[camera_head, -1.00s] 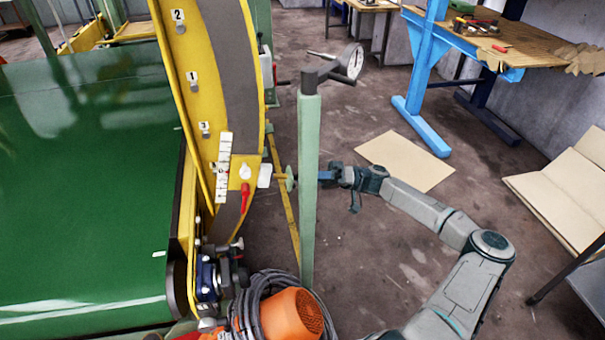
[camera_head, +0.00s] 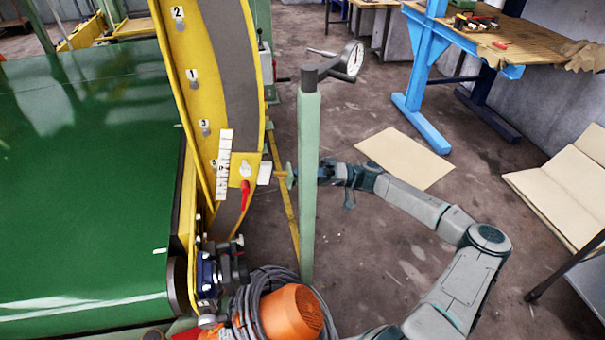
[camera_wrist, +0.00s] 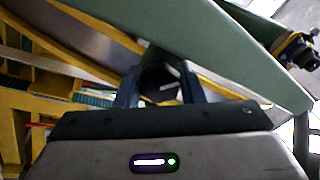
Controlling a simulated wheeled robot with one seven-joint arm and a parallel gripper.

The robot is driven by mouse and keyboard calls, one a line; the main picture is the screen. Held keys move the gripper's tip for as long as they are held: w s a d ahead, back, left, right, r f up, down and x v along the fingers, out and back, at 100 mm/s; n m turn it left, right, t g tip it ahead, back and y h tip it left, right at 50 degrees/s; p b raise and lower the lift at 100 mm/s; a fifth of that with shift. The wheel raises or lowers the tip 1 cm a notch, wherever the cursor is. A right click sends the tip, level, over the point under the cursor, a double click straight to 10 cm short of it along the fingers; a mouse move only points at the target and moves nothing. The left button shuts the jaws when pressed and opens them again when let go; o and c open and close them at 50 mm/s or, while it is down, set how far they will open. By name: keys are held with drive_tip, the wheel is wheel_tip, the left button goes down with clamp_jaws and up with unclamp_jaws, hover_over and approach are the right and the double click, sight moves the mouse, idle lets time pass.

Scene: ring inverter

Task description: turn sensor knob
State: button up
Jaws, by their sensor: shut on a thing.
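The sensor knob (camera_wrist: 158,84) is a dark round piece between my gripper's fingers in the wrist view. My gripper (camera_wrist: 160,76) is shut on it, with one finger on each side. In the head view my gripper (camera_head: 326,172) reaches in from the right, and the green post (camera_head: 308,190) hides its fingertips. Left of the post a small greenish disc (camera_head: 290,176) and a white block (camera_head: 264,172) show beside the yellow ring frame (camera_head: 228,165). The knob itself cannot be made out in the head view.
The post carries a round dial gauge (camera_head: 353,60) on top and stands close to my gripper. An orange motor (camera_head: 292,312) with coiled cable is below. A green belt (camera_head: 80,200) fills the left. Open floor with a cardboard sheet (camera_head: 405,157) lies to the right.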

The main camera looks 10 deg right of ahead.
drive_tip(key=m, duration=0.5)
drive_tip(key=shift+p, duration=0.4)
drive_tip(key=m+p, duration=0.1)
drive_tip(key=m, duration=0.4)
drive_tip(key=shift+m, duration=0.4)
drive_tip(key=o, duration=0.7)
drive_tip(key=b+v, duration=0.2)
drive_tip(key=v, duration=1.2)
